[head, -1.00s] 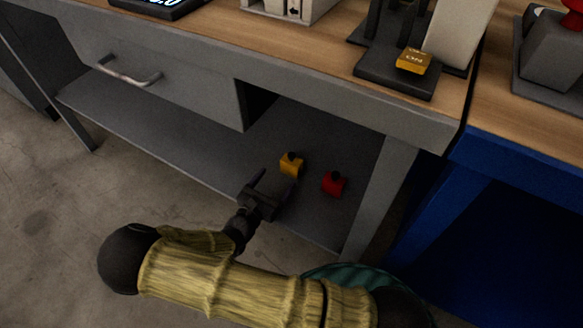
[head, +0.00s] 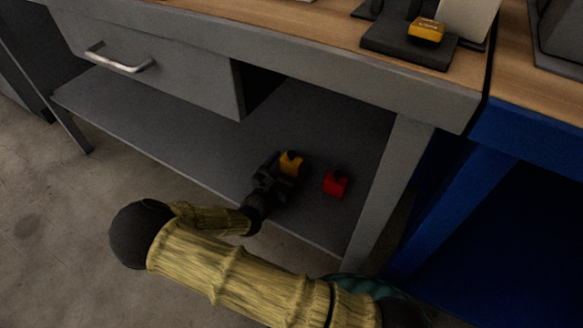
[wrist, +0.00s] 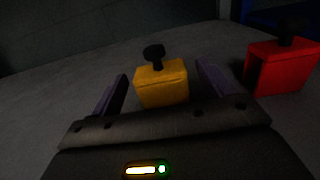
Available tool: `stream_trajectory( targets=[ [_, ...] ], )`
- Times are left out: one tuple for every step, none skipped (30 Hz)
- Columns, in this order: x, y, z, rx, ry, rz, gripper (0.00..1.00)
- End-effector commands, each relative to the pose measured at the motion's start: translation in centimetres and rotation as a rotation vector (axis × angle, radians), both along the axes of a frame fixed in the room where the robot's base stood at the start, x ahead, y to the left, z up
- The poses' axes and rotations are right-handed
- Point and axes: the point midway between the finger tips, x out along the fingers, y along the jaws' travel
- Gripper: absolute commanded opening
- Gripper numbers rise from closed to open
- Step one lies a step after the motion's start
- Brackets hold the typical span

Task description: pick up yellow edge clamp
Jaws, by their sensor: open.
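The yellow edge clamp (head: 291,165) sits upright on the grey lower shelf of the workbench, with a black knob on top. In the wrist view the yellow clamp (wrist: 162,84) stands between the two finger tips. My gripper (head: 281,172) is open around it, and it also shows in the wrist view (wrist: 160,90), with one finger on each side of the clamp. Gaps show between the fingers and the clamp. The lower part of the clamp is hidden behind the gripper body in the wrist view.
A red clamp (head: 335,184) with a black knob stands on the shelf (head: 200,120) just right of the yellow one, close to my right finger in the wrist view (wrist: 282,68). The tabletop edge hangs above, and a grey leg (head: 389,190) stands to the right.

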Motion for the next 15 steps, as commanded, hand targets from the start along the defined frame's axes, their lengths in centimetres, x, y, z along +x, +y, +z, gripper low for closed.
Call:
stream_trajectory(
  targets=[
    [0.70, -0.56, -0.41, 0.001, -0.003, -0.004, 0.80],
    [0.98, -0.72, -0.37, 0.001, -0.002, -0.003, 0.80],
    [1.25, -0.90, -0.30, 0.000, -0.001, -0.003, 0.80],
    [1.41, -0.99, -0.22, 0.000, -0.001, -0.002, 0.80],
    [1.52, -1.05, -0.15, -0.001, -0.001, -0.001, 0.80],
    [1.61, -1.10, -0.06, -0.001, -0.001, -0.001, 0.80],
    [1.63, -1.11, -0.01, -0.001, -0.001, -0.001, 0.80],
    [1.63, -1.11, 0.03, -0.001, -0.001, 0.000, 0.80],
    [1.61, -1.10, 0.05, -0.001, -0.001, 0.000, 0.80],
    [1.61, -1.10, 0.06, -0.001, -0.001, 0.000, 0.80],
    [1.60, -1.10, 0.06, -0.001, -0.001, 0.000, 0.80],
    [1.60, -1.10, 0.05, -0.001, -0.001, 0.000, 0.80],
    [1.59, -1.09, 0.05, -0.001, -0.001, 0.000, 0.80],
    [1.59, -1.09, 0.05, -0.001, -0.001, 0.000, 0.80],
    [1.58, -1.08, 0.04, -0.001, 0.000, 0.000, 0.80]
  ],
)
